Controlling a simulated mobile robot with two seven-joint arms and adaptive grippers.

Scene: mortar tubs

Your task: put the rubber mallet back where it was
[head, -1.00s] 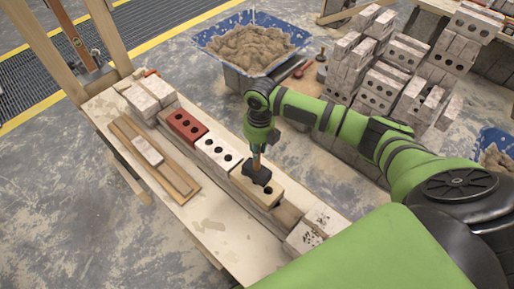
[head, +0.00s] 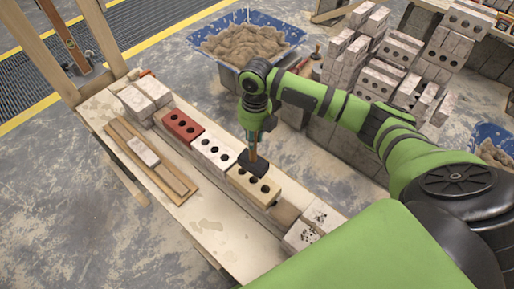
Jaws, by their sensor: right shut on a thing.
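The rubber mallet has a black head (head: 253,163) and a short wooden handle. It hangs head down from my right gripper (head: 253,138), which is shut on the handle. The head is over the far edge of a cream brick with dark holes (head: 254,187); whether it touches the brick cannot be told. The gripper's fingers are largely hidden by its own wrist. My left gripper is not in view.
A row of bricks, with a red one (head: 183,124) and a white one (head: 212,149), runs along the wooden bench (head: 213,226). Planks (head: 165,170) lie beside it. A blue tub of mortar (head: 243,46) and brick stacks (head: 378,88) stand behind.

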